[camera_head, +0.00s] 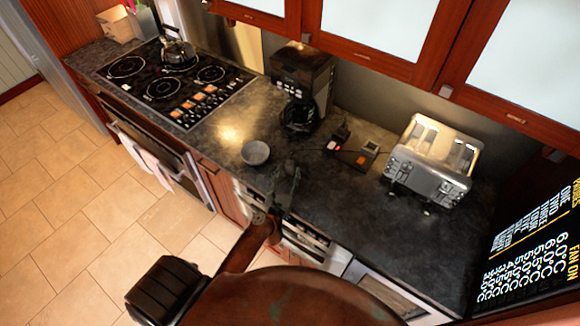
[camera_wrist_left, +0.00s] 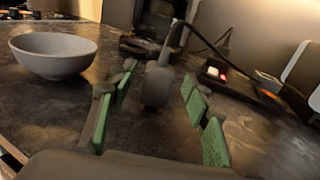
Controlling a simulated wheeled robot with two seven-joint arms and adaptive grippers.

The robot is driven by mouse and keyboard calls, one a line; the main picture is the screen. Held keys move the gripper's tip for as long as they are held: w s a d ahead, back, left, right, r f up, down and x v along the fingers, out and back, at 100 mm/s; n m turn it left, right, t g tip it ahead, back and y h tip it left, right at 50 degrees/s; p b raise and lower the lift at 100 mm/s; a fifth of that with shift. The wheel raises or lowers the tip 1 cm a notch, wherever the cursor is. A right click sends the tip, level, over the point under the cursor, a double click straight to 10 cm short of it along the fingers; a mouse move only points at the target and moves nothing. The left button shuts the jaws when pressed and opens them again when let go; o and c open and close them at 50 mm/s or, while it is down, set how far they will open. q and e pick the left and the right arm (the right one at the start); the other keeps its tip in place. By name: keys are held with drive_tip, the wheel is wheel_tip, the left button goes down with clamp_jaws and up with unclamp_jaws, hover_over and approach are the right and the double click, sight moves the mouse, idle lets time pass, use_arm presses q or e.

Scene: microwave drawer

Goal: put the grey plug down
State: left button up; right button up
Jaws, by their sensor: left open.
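The grey plug (camera_wrist_left: 157,84) is a rounded grey piece in the left wrist view, with a dark cable rising from it towards the right. My left gripper (camera_head: 287,176) is over the front part of the dark counter in the head view. In the left wrist view its green-padded fingers (camera_wrist_left: 160,92) are open, with the plug between and just beyond them. A gap shows on both sides of the plug. It appears to rest on the counter. In the head view I cannot clearly make out the plug near the gripper. My right gripper is not in view.
A grey bowl (camera_head: 255,152) stands left of the gripper and shows in the left wrist view (camera_wrist_left: 54,55). A coffee maker (camera_head: 303,78) stands behind. A power strip (camera_head: 366,153) and silver toaster (camera_head: 432,160) are to the right. The counter (camera_head: 375,235) is clear at front right.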

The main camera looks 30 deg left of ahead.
use_arm(q)
drive_tip(key=b+v, duration=0.1)
drive_tip(key=v, duration=0.7)
drive_tip(key=shift+w, duration=0.1)
